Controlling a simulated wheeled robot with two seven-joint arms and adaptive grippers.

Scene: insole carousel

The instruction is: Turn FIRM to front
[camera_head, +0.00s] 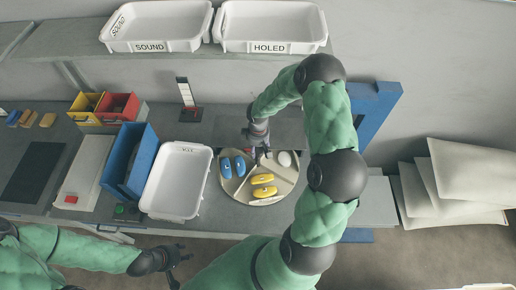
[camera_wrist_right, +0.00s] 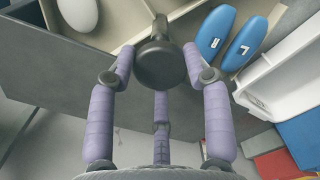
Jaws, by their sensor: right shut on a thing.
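The round carousel (camera_head: 283,190) stands on the bench and has upright dividers. Two blue insoles (camera_head: 232,167) lie in its left part, and two yellow insoles (camera_head: 264,185) lie at its front. A white piece (camera_head: 285,159) shows at the back right. My right gripper (camera_head: 259,151) is at the carousel's back edge. In the right wrist view its fingers are closed around a dark round knob (camera_wrist_right: 160,64), beside the blue insoles (camera_wrist_right: 230,35). No FIRM label is readable. My left gripper (camera_head: 177,262) is open and empty, in front of the bench.
A white tray (camera_head: 149,210) and a blue bin (camera_head: 146,165) stand left of the carousel. Yellow and red bins (camera_head: 118,120) are behind them. SOUND (camera_head: 205,45) and HOLED (camera_head: 315,47) trays sit on the shelf. White sacks (camera_head: 465,219) lie at right.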

